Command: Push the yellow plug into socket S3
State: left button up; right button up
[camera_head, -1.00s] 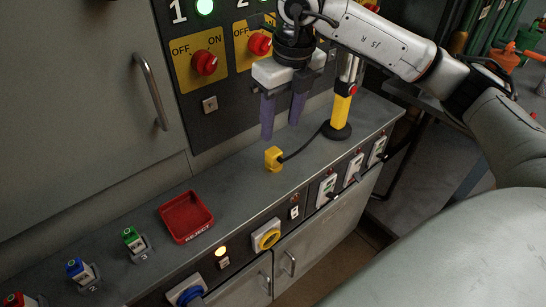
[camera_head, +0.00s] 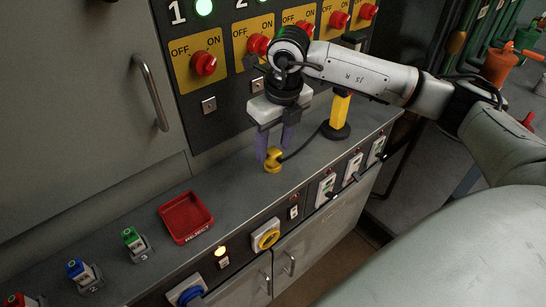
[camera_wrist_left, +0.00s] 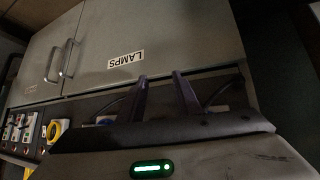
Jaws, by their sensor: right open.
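The yellow plug (camera_head: 273,164) stands on the grey worktop, with a black cable running from it to the right. My right gripper (camera_head: 275,153) points down from above, open. Its purple fingers are lowered to either side of the plug's top; I cannot tell whether they touch it. A yellow round socket (camera_head: 266,236) and a blue round socket (camera_head: 189,293) are on the front panel. I cannot read which socket is S3. My left gripper (camera_wrist_left: 160,77) shows in the left wrist view, its fingers apart and empty, facing a cabinet front.
A red reject tray (camera_head: 186,218) lies left of the plug. A yellow and black post (camera_head: 338,112) stands right of it. Small green (camera_head: 134,240) and blue (camera_head: 79,271) blocks stand at the left. Red switches line the back panel. Worktop between tray and plug is clear.

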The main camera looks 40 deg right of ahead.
jog(key=shift+w+f, duration=0.2)
jog(key=shift+f, duration=1.05)
jog(key=shift+c, duration=0.3)
jog(key=c, duration=1)
jog(key=shift+r, duration=0.15)
